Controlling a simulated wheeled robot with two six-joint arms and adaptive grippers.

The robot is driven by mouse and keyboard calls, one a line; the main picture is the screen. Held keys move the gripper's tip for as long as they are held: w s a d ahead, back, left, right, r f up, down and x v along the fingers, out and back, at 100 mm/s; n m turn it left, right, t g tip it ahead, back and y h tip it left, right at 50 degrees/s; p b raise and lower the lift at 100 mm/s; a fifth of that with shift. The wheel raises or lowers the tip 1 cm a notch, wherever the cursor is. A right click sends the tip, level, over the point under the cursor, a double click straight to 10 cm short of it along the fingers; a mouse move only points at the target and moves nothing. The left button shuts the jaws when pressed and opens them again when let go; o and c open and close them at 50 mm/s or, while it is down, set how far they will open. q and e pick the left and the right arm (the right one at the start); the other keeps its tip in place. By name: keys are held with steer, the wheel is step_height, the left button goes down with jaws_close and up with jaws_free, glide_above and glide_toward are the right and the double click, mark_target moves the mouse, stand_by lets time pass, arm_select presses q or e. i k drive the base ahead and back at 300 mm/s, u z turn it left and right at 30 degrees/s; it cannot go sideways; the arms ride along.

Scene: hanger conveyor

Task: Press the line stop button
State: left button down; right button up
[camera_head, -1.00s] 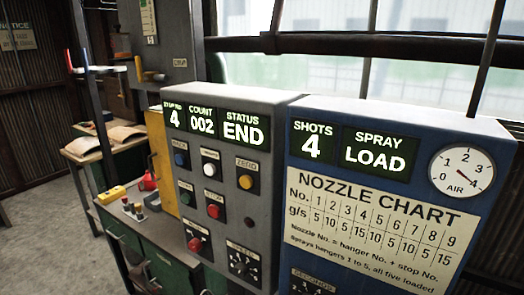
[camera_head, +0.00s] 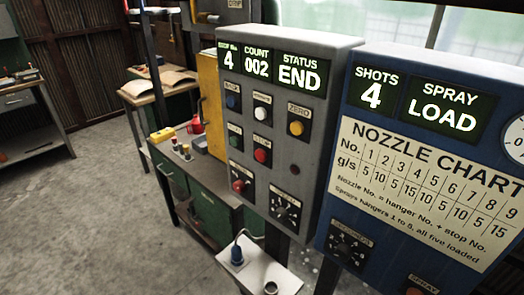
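The grey control panel (camera_head: 322,70) stands in the middle of the head view. Its displays read 4, COUNT 002 and STATUS END. A red button (camera_head: 261,155) sits in the middle row under a small label that seems to read STOP. Around it are a blue button (camera_head: 233,101), a white button (camera_head: 262,112), a yellow button (camera_head: 296,127) marked ZERO and a green button (camera_head: 234,141). Neither of my grippers shows.
A blue spray panel (camera_head: 352,105) with a nozzle chart stands at the right; it reads SHOTS 4, SPRAY LOAD. Below is a small white shelf (camera_head: 262,272) with a blue-topped item (camera_head: 237,253). A green bench (camera_head: 172,178) stands behind left. The floor at left is open.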

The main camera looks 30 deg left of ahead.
mark_target(260, 155)
steer(key=u, duration=1)
steer(key=k, duration=0.35)
